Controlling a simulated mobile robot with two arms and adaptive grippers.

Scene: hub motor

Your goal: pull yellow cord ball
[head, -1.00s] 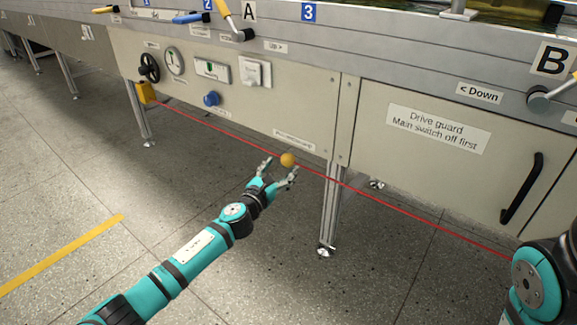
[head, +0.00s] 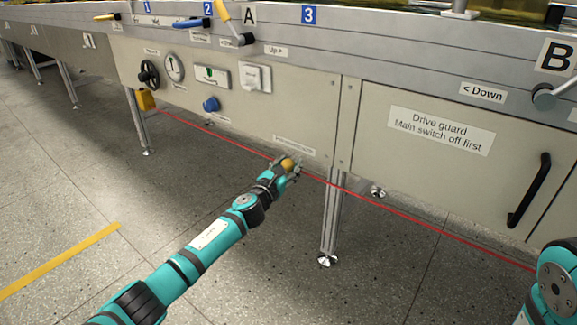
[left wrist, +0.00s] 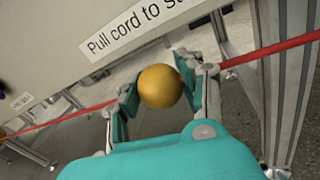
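The yellow cord ball (head: 288,164) sits at the red cord (head: 410,213), below the front panel near its lower edge. My left gripper (head: 284,168) reaches it from below. In the left wrist view, the ball (left wrist: 160,86) lies between the two fingers of my left gripper (left wrist: 159,92), with a finger close against each side. The fingers look closed around it, though contact on the left side is hard to confirm. The red cord (left wrist: 270,50) runs out to both sides behind the fingers. My right gripper is out of view; only part of my right arm shows at lower right.
A label starting "Pull cord to" (left wrist: 138,28) is on the panel above the ball. A metal leg (head: 331,215) stands just right of my left gripper. A yellow box (head: 146,100) is at the cord's left end. A black handle (head: 530,190) juts out at right.

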